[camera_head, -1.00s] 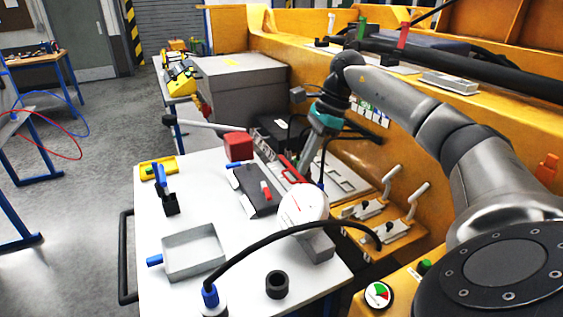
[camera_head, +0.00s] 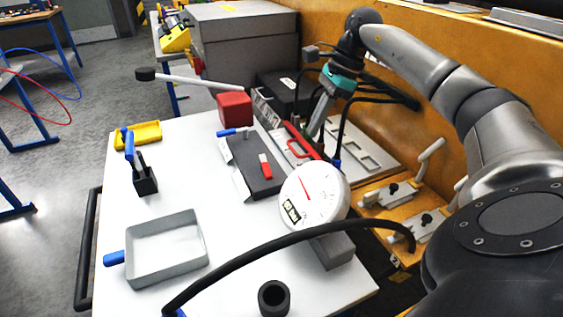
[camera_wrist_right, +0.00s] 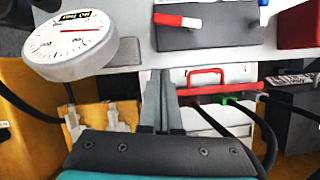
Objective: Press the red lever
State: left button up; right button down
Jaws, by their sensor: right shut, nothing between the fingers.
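The red lever (camera_head: 265,166) sits on top of a dark grey box (camera_head: 252,178) on the white table. In the right wrist view the lever (camera_wrist_right: 177,20) is at the top, red at one end and white at the other. The same box (camera_wrist_right: 220,38) also carries a blue lever (camera_head: 230,132). My right gripper (camera_head: 314,130) is beyond the table's right edge, to the right of the box and apart from the lever. Its fingers (camera_wrist_right: 167,90) are shut together and empty. My left gripper is not in view.
A white dial gauge (camera_head: 313,197) stands close to the box, with a black hose (camera_head: 290,240) arching nearby. A red cube (camera_head: 235,108), a grey tray (camera_head: 165,270) and a black ring (camera_head: 273,298) are on the table.

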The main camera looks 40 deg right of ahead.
aim_at(265, 166)
jog(key=b+x, duration=0.2)
jog(key=x, duration=0.8)
jog(key=shift+w+f, duration=0.1)
jog(key=shift+f, duration=0.2)
jog(key=shift+w+a+r, duration=0.15)
jog(key=shift+w+a, duration=0.15)
jog(key=shift+a, duration=0.3)
jog(key=shift+w+a+r, duration=0.1)
jog(key=shift+w+a, duration=0.25)
jog(key=shift+a, duration=0.3)
jog(key=shift+w+a, duration=0.25)
jog(key=shift+a, duration=0.25)
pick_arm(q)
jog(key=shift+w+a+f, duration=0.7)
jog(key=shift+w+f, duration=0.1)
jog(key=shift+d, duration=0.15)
